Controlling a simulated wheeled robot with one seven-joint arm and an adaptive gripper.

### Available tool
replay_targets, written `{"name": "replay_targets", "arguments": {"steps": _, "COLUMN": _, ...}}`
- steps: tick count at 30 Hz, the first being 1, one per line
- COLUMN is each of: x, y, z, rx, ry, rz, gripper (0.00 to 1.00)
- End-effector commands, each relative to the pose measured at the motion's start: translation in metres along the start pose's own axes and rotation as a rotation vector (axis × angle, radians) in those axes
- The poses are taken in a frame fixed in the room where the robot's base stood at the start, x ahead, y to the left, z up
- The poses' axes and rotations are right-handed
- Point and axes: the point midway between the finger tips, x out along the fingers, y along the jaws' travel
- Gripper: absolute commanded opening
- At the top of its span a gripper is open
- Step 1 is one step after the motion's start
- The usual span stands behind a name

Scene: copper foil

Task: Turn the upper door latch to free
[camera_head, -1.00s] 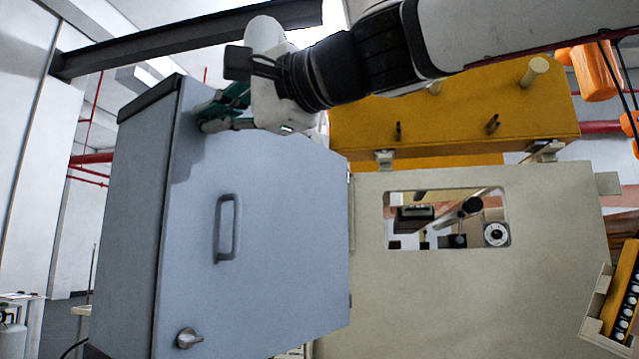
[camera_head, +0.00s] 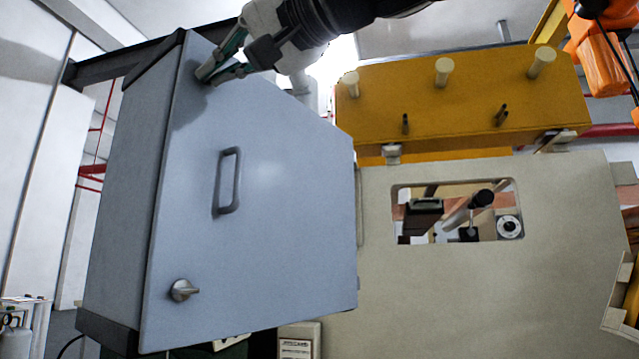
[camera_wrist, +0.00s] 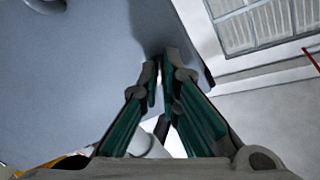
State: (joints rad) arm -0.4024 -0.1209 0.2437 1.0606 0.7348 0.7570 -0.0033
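The blue-grey cabinet door (camera_head: 270,185) stands shut in the head view, with a bar handle (camera_head: 229,181) at its middle. A lower latch knob (camera_head: 184,290) sits near its bottom left corner, its lever pointing right. My gripper (camera_head: 211,74) is at the door's upper left, its fingertips at or very near the door face. The upper latch is not clearly seen; the fingers cover that spot. In the wrist view my gripper (camera_wrist: 164,64) has its fingertips close together with a narrow gap. I cannot tell whether they hold the latch.
A yellow beam with pegs (camera_head: 465,95) and a beige machine panel with a window (camera_head: 560,270) stand right of the cabinet. An orange hanging device (camera_head: 597,50) is at the upper right. The space before the door is clear.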

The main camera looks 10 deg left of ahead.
Motion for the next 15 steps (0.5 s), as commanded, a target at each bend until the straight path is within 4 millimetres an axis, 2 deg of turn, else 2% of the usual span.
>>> {"name": "replay_targets", "arguments": {"steps": 15, "x": 0.0010, "y": 0.0020, "z": 0.0020, "rx": -0.418, "ry": -0.004, "rz": 0.001, "gripper": 0.00}}
